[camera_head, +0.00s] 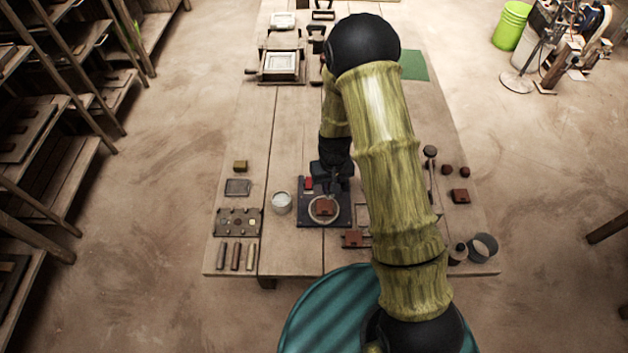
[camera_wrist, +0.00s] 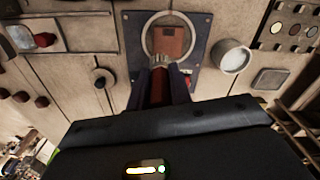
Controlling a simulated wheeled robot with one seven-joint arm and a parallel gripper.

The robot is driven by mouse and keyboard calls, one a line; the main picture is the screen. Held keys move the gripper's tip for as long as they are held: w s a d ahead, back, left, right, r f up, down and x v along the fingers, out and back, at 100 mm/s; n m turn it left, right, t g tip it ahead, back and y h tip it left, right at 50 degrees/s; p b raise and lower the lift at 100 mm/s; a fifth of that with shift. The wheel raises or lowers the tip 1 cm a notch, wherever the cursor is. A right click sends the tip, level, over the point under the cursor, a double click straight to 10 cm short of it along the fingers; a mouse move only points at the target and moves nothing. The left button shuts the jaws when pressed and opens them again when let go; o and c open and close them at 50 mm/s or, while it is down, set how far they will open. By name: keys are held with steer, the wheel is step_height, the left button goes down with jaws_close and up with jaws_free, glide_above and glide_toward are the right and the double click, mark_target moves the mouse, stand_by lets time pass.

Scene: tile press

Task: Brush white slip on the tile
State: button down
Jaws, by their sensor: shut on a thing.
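The reddish-brown tile (camera_head: 325,206) lies inside a pale ring on a dark square board (camera_head: 304,222). In the wrist view the tile (camera_wrist: 169,41) sits just beyond my fingertips, in the ring. My gripper (camera_wrist: 163,84) is shut on a brush (camera_wrist: 159,72) with a reddish handle, which points toward the ring's near edge. I cannot tell whether its tip touches anything. In the head view my gripper (camera_head: 331,184) is above the back of the board, and the brush is not clear there. A cup of white slip (camera_head: 281,202) stands left of the board; it also shows in the wrist view (camera_wrist: 233,58).
A grey plate with several round pieces (camera_head: 239,222) and several small bars (camera_head: 236,256) lie at the left. A frame press (camera_head: 281,64) stands at the back left. A dark pot (camera_head: 483,247) stands at the front right. Bare table lies behind the board.

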steer(key=shift+n, duration=0.7)
steer(key=a+r, duration=0.2)
steer(key=a, duration=0.1)
steer(key=s+a+r, duration=0.1)
steer(key=shift+s+a, duration=0.1)
steer(key=shift+a, duration=0.25)
steer(key=shift+f, duration=0.1)
